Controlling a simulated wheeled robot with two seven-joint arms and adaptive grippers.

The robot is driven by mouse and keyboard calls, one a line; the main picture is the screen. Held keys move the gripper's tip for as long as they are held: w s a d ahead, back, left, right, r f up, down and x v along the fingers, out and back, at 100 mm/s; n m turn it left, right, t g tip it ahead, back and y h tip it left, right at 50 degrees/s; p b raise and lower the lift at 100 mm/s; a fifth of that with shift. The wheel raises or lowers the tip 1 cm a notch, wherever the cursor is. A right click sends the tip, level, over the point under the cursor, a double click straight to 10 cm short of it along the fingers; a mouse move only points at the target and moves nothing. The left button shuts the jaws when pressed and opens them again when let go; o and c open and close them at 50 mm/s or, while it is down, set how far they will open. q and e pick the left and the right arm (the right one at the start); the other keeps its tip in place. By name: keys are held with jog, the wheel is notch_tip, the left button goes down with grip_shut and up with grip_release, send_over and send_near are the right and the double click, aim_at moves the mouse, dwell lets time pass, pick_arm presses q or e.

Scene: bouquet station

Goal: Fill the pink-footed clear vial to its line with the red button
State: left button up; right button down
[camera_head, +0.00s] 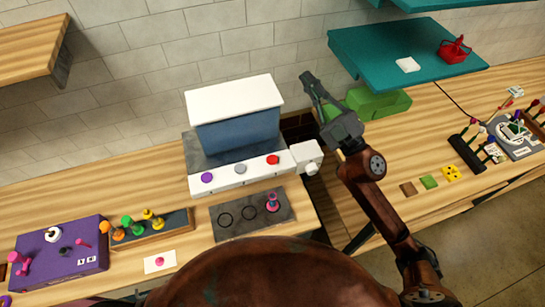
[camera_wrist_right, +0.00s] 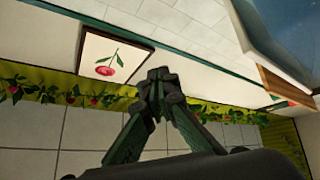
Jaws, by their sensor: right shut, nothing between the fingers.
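The pink-footed vial (camera_head: 272,203) stands upright on the right-hand ring of the dark mat (camera_head: 232,231), in front of the dispenser. It is too small to see its line or how full it is. The red button (camera_head: 273,160) is at the right end of the dispenser's white front strip, beside a grey button (camera_head: 240,169) and a purple button (camera_head: 207,178). My right gripper (camera_head: 308,82) is raised to the right of the dispenser, apart from the button and vial. It is shut and empty, also in the wrist view (camera_wrist_right: 160,74). My left gripper is not in view.
The dispenser (camera_head: 238,128) has a white top and blue body. A white box (camera_head: 306,157) adjoins its right end. Left are a wooden rack (camera_head: 160,231) of colored-footed vials and a purple board (camera_head: 50,262). A teal shelf (camera_head: 375,50) hangs at right above a green block (camera_head: 378,103).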

jog(key=s+a+r+n+g+y, duration=0.3)
jog(key=s+a+n+g, duration=1.2)
jog(key=n+g, duration=0.15)
notch_tip(320, 180, down, 9)
jog(key=n+t+h+p, duration=0.1)
jog(key=n+h, duration=0.3)
jog(key=h, duration=0.3)
jog(key=w+d+f+m+t+h, duration=0.1)
jog(key=w+d+t+h, duration=0.2)
jog(key=w+d+h, duration=0.1)
jog(key=shift+w+d+h, duration=0.3)
jog(key=shift+w+d, duration=0.35)
jog(key=shift+d, duration=0.6)
jog(key=shift+f+m, duration=0.1)
jog(key=shift+m, duration=0.15)
